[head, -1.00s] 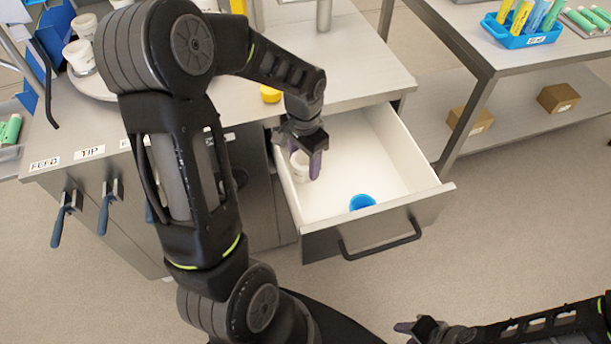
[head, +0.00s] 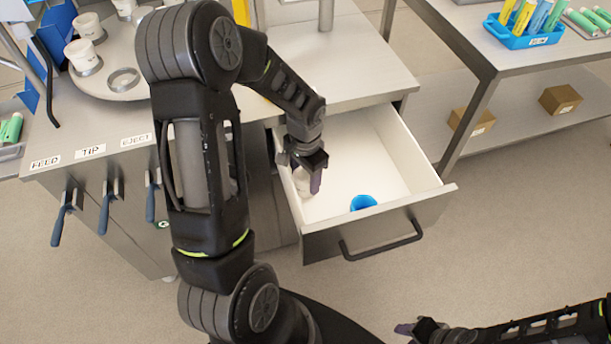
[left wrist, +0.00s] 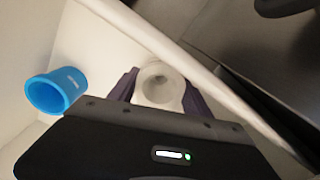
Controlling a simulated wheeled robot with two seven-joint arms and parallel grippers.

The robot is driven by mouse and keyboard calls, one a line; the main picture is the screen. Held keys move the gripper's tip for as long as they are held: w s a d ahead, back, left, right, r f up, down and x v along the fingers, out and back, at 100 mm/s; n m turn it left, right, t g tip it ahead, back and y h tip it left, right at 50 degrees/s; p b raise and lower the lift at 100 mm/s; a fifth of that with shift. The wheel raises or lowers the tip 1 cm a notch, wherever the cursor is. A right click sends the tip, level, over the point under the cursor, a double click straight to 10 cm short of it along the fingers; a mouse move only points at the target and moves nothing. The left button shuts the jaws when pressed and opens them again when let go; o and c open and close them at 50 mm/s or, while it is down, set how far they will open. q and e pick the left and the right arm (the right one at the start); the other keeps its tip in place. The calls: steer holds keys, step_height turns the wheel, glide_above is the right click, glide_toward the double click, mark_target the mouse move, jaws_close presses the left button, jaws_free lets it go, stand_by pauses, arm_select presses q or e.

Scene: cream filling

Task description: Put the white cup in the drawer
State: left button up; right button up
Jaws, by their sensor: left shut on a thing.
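The drawer (head: 360,150) is pulled open under the worktop, with a white interior. My left gripper (head: 308,180) is down inside it, near its left wall. It is shut on the white cup (left wrist: 158,86), which shows between the two fingers in the left wrist view; in the head view the cup (head: 302,183) is partly hidden by the gripper. I cannot tell whether the cup touches the drawer floor. My right gripper (head: 412,330) is at the bottom edge of the head view, away from the drawer; its jaw opening is unclear.
A blue cup (head: 363,202) stands in the drawer near its front, and shows in the left wrist view (left wrist: 56,92). Several white cups (head: 83,55) stand on a round plate (head: 112,88) at the upper left. The drawer's right part is clear.

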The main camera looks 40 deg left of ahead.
arm_select(q)
steer(key=o, duration=1)
steer(key=shift+f, duration=0.2)
steer(key=o, duration=0.5)
steer(key=shift+r, duration=0.1)
step_height(320, 180, up, 12)
steer(key=shift+r, duration=0.15)
